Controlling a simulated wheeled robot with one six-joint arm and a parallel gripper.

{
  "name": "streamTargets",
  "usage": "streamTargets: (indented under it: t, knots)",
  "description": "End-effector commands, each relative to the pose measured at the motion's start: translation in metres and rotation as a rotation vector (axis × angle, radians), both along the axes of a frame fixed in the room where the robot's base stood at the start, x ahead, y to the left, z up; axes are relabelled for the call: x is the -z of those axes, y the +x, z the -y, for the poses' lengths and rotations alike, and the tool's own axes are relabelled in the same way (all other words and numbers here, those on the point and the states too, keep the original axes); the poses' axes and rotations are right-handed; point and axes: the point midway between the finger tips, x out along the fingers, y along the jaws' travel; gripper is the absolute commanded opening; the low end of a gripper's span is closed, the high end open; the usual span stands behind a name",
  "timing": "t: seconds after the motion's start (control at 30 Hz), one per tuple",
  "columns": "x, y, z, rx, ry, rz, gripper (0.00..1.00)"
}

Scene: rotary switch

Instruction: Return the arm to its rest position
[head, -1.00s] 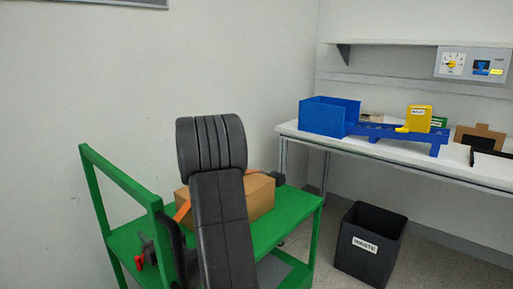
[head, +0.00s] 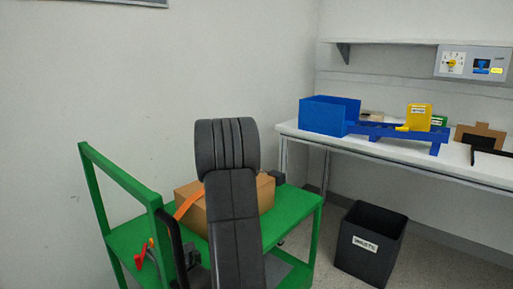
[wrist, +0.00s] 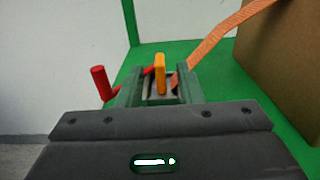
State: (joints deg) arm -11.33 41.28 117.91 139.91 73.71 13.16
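My arm (head: 232,220) rises in front of the green cart in the head view, with its rounded black joint uppermost. My gripper is not made out in the head view. In the wrist view the dark plate of my gripper (wrist: 160,145) fills the bottom, with a grey-green part, an upright orange piece (wrist: 160,73) and a red handle (wrist: 101,84) beyond it. I cannot tell whether its fingers are open or shut, or whether they touch anything.
The green cart (head: 292,208) carries a cardboard box (head: 265,194) with an orange strap (head: 187,203). A black waste bin (head: 368,262) stands on the floor. The white bench (head: 460,170) holds a blue box (head: 328,115). A panel with a yellow rotary switch (head: 452,63) is above.

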Motion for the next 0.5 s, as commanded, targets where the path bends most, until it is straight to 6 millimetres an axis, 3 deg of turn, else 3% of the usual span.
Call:
streamTargets:
  t: [0.3,0.5]
  knots:
    - [-0.001,-0.035,0.042,0.004,0.001,-0.002,0.33]
    - [0.0,-0.018,0.018,-0.005,0.001,0.003,0.33]
